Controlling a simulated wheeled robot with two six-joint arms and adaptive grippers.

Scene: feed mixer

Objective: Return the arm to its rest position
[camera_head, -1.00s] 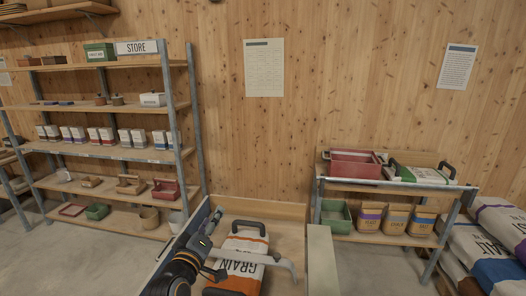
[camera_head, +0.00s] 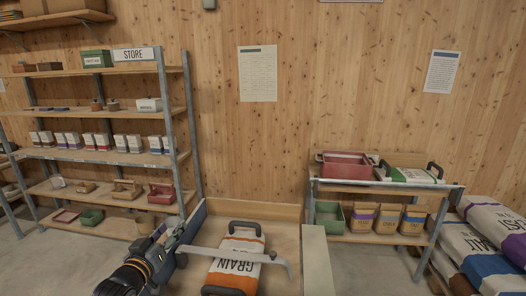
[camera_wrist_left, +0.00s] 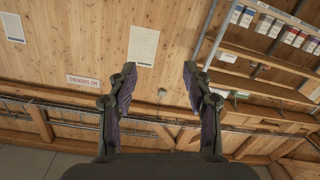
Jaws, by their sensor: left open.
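My left gripper (camera_head: 176,234) is at the lower middle-left in the head view, at the left wall of a wooden bin. In the left wrist view its two dark fingers (camera_wrist_left: 160,78) stand wide apart with nothing between them. The left arm comes in from the bottom left. A white and orange GRAIN sack (camera_head: 238,247) with dark handles lies in the bin, to the right of the gripper and apart from it. A grey bent bar (camera_head: 225,255) crosses over the sack. My right gripper is not in view.
A STORE shelf rack (camera_head: 110,157) with boxes and bins stands at the left. A low shelf (camera_head: 385,187) with a red crate (camera_head: 347,167) and bags stands at the right, beside stacked sacks (camera_head: 490,245). The bin's pale right wall (camera_head: 315,260) borders the sack.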

